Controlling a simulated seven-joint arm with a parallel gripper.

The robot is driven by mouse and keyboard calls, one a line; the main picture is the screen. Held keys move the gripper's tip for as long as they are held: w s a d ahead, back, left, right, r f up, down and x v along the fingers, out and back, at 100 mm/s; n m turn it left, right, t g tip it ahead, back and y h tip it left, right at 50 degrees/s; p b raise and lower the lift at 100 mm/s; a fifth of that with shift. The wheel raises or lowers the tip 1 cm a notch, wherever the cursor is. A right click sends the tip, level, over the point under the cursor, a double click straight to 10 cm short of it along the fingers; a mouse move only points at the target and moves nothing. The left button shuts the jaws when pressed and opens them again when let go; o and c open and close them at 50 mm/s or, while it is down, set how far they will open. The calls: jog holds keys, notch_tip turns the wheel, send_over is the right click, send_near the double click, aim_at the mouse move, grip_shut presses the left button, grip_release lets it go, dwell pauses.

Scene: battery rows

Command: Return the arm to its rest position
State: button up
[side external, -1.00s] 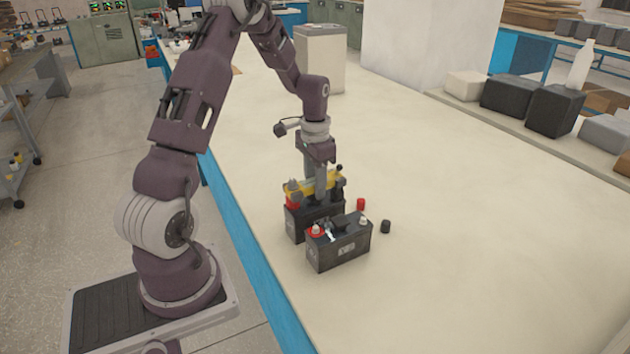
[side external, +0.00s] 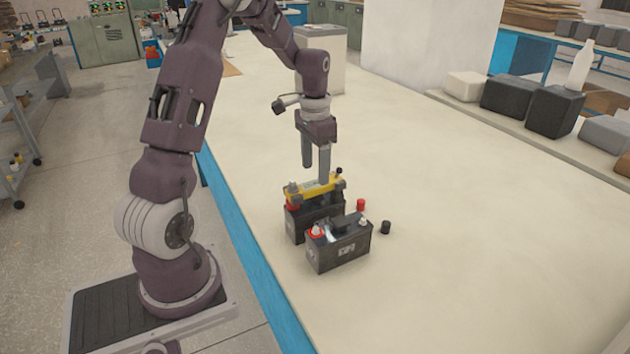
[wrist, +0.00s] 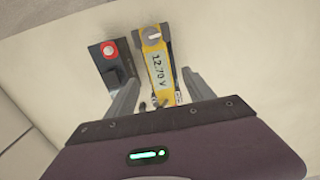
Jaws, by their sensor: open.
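My gripper (side external: 315,173) is open and empty, pointing down just above the yellow meter (side external: 313,188). The meter lies across the top of the rear black battery (side external: 314,222). In the wrist view the meter (wrist: 160,70) shows between my open fingers (wrist: 158,85), and its display reads 12.70 V. A second black battery (side external: 340,248) stands in front, with a red ring around its left terminal; part of it also shows in the wrist view (wrist: 116,72).
A red cap (side external: 361,204) and a black cap (side external: 386,227) lie on the table right of the batteries. The cream tabletop (side external: 470,220) is clear to the right. A pale bin (side external: 320,60) and a white pillar (side external: 425,45) stand at the back.

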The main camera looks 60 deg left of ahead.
jog(key=shift+r, duration=0.6)
jog(key=shift+d+r, duration=0.25)
jog(key=shift+r, duration=0.05)
jog(key=s+d+r+t+y, duration=0.15)
jog(key=s+d+r, duration=0.35)
jog(key=d+r, duration=0.65)
jog(key=s+d+r+t+h, duration=0.1)
jog(key=s+d+t, duration=0.3)
jog(key=s+d, duration=0.8)
jog(key=s+r, duration=0.1)
jog(key=s, duration=0.1)
jog(key=shift+s, duration=0.3)
